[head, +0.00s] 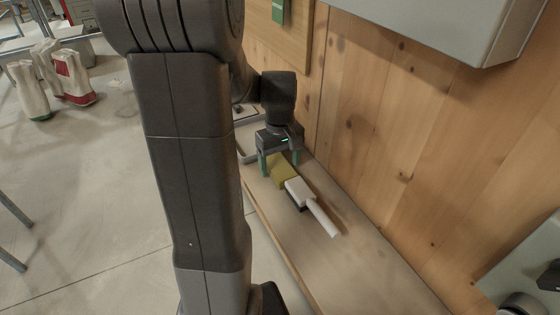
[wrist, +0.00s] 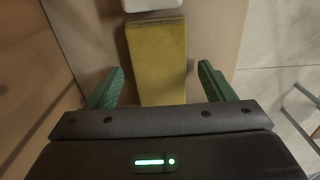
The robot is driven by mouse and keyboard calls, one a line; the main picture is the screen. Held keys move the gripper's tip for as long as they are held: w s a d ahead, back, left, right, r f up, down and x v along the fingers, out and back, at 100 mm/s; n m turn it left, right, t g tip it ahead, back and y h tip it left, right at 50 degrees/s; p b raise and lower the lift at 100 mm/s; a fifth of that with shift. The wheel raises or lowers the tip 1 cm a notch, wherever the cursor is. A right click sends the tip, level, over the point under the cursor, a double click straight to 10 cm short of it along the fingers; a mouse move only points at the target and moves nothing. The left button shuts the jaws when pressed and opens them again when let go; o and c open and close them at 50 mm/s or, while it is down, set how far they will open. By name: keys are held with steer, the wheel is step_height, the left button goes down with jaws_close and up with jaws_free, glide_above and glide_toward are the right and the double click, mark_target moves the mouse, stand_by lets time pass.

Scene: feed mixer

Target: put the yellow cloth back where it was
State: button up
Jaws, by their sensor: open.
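The yellow cloth (head: 283,172) lies folded on the wooden shelf (head: 345,262), behind a white brush (head: 299,187) in the head view. In the wrist view the cloth (wrist: 157,58) is a long flat yellow strip running in between the fingers. My gripper (wrist: 160,88) is open, with one green finger on each side of the cloth and a gap on both sides. In the head view my gripper (head: 279,167) is low over the shelf. The near end of the cloth is hidden under my gripper in the wrist view.
The white-handled brush lies right beside the cloth; its white edge shows in the wrist view (wrist: 152,4). A grey tray (head: 248,140) stands behind my gripper. A wooden wall (head: 400,140) borders the shelf. The front of the shelf is clear.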

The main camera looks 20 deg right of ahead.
mark_target(280, 166)
step_height(280, 166, up, 12)
stand_by(0.4)
